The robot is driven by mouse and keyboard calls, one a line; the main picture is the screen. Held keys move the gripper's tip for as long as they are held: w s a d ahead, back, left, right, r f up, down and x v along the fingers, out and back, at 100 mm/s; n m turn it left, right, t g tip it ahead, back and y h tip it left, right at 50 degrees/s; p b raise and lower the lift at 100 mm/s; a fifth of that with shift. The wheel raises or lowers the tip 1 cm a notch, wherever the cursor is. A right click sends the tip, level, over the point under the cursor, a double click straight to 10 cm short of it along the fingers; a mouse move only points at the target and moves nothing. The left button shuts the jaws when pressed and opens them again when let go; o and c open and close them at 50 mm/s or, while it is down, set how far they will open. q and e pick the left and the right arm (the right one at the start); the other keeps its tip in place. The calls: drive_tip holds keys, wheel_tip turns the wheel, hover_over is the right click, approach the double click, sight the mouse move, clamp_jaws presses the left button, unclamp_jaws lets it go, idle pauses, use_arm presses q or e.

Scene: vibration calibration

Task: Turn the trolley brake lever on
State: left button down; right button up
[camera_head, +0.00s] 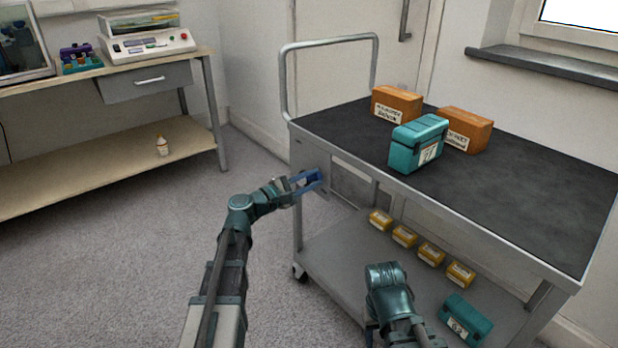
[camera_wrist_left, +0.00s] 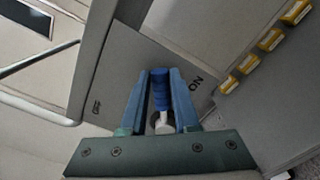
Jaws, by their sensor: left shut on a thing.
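The trolley (camera_head: 530,200) stands at the right of the head view, with a dark top, a lower shelf and a tubular push handle at its far left end. In the left wrist view, the brake lever (camera_wrist_left: 161,90) has a blue grip and a pale base. It sits on a grey plate (camera_wrist_left: 125,62) marked ON at the right and a smaller, hard-to-read mark at the left. My left gripper (camera_head: 308,180) is at the trolley's near left corner, its blue fingers (camera_wrist_left: 160,100) shut on the lever's grip. My right arm shows at the bottom, but its gripper does not show.
Two orange boxes (camera_head: 397,103) and a teal case (camera_head: 418,142) stand on the trolley top. Several yellow boxes (camera_head: 431,253) and another teal case (camera_head: 466,319) are on the lower shelf. A workbench (camera_head: 90,185) stands at the left. The floor (camera_head: 150,270) between is clear.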

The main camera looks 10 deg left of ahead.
use_arm(q)
drive_tip(key=shift+s+d+f+m, duration=0.15)
drive_tip(key=shift+f+m, duration=0.3)
drive_tip(key=shift+m, duration=0.05)
drive_tip(key=shift+b, duration=0.3)
drive_tip(key=c, duration=0.6)
unclamp_jaws()
drive_tip(key=shift+c, duration=0.2)
drive_tip(key=v, duration=1.3)
drive_tip(key=shift+s+a, duration=0.2)
drive_tip(key=shift+s, duration=0.15)
